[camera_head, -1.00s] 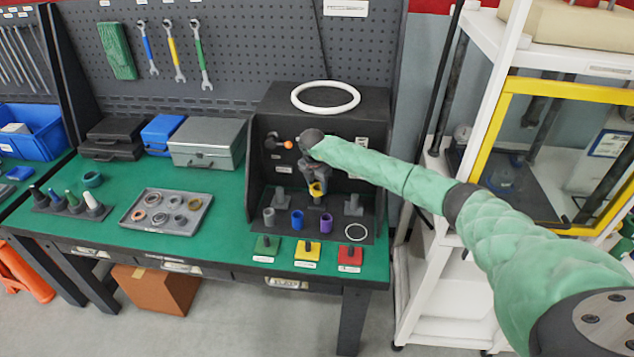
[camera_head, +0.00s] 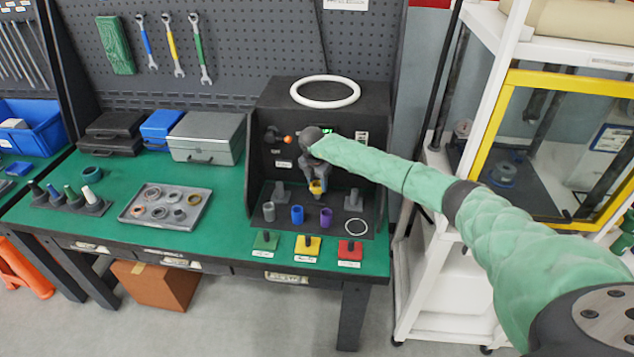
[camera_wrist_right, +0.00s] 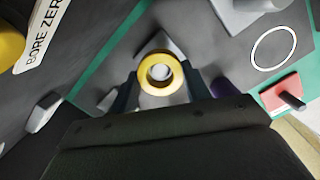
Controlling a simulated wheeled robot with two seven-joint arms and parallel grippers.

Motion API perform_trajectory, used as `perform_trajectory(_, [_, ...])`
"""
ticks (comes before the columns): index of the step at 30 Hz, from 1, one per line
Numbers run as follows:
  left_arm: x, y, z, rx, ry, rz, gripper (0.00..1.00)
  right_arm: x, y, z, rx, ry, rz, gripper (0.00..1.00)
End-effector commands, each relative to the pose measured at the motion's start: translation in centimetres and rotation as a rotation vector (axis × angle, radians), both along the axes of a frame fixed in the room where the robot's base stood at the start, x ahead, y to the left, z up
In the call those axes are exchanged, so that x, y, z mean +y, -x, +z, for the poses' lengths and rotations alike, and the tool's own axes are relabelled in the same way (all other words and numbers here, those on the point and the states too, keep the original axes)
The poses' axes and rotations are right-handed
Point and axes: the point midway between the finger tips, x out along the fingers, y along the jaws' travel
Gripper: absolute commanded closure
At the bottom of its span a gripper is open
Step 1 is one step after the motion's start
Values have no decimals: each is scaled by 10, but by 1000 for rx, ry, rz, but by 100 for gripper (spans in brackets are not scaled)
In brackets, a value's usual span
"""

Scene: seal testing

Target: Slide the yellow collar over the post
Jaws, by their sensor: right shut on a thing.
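The yellow collar (camera_head: 316,188) is at the middle of the black test fixture (camera_head: 262,135). My right gripper (camera_head: 317,183) is shut on the collar and points down. In the right wrist view the collar (camera_wrist_right: 160,91) shows as a ring between the two fingers of the gripper (camera_wrist_right: 160,85). A pale grey round top, seemingly the post (camera_wrist_right: 160,72), shows inside the collar's bore, roughly centred. The post's lower part is hidden by the collar and gripper. I cannot tell how far the collar is down around it. My left gripper is not in view.
Grey (camera_head: 269,212), blue (camera_head: 297,215) and purple (camera_head: 326,218) cylinders stand in front of the collar. Grey posts (camera_head: 280,192) and (camera_head: 354,202) stand at either side. A tray of rings (camera_head: 130,216) lies left.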

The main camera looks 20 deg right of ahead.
Motion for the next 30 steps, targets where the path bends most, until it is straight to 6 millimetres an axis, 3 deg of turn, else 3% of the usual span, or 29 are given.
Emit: perform_trajectory(30, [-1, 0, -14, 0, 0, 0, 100, 0, 0, -17, -1, 0, -1, 85])
